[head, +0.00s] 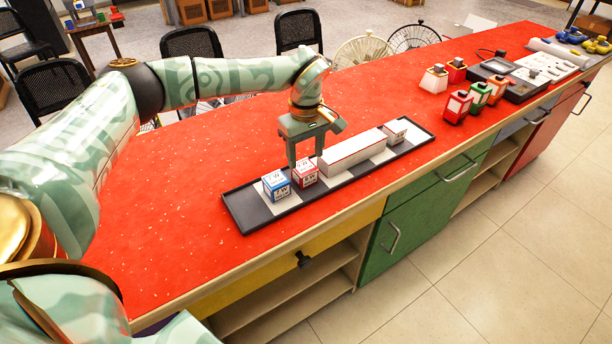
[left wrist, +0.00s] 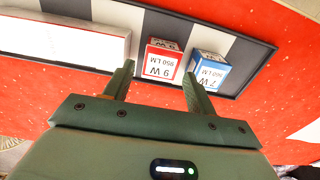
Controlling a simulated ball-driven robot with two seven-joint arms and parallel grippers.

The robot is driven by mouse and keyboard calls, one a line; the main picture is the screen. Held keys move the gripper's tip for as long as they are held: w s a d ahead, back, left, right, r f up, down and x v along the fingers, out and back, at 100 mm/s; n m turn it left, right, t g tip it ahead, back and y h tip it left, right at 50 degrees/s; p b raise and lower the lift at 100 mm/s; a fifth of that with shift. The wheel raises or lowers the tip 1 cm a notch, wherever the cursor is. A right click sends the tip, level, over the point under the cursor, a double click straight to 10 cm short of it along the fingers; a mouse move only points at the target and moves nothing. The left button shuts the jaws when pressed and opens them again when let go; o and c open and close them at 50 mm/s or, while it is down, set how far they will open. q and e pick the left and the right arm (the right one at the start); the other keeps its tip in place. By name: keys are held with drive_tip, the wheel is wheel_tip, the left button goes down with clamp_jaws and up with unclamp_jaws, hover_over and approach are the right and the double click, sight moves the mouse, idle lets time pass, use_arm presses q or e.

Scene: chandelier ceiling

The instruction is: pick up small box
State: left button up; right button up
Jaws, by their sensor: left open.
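A small blue-and-white box (head: 276,186) and a small red-and-white box (head: 305,173) stand side by side on a black-rimmed tray (head: 236,213). A long white box (head: 350,153) and another small box (head: 394,133) stand further right on it. My left gripper (head: 306,156) is open, pointing down close to the red-and-white box. In the left wrist view the fingers (left wrist: 158,78) are apart and empty, with the red-and-white box (left wrist: 161,62) between their tips in the picture and the blue-and-white box (left wrist: 207,72) just right. My right gripper is out of view.
The red counter (head: 180,165) has free room left of the tray. Several small coloured containers (head: 478,96) and a dark case (head: 508,84) stand to the right. A black object (head: 303,259) sits at the counter's front, below the tray. Chairs stand behind.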

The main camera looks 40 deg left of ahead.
sight(304, 167)
use_arm(q)
drive_tip(key=shift+f, duration=0.55)
drive_tip(key=f+b, duration=0.2)
drive_tip(key=f, duration=0.2)
drive_tip(key=shift+a+f, duration=0.1)
drive_tip(key=shift+a, duration=0.1)
drive_tip(key=shift+f, duration=0.2)
drive_tip(key=shift+r, duration=0.15)
drive_tip(key=c, duration=0.8)
drive_tip(key=shift+o, duration=0.2)
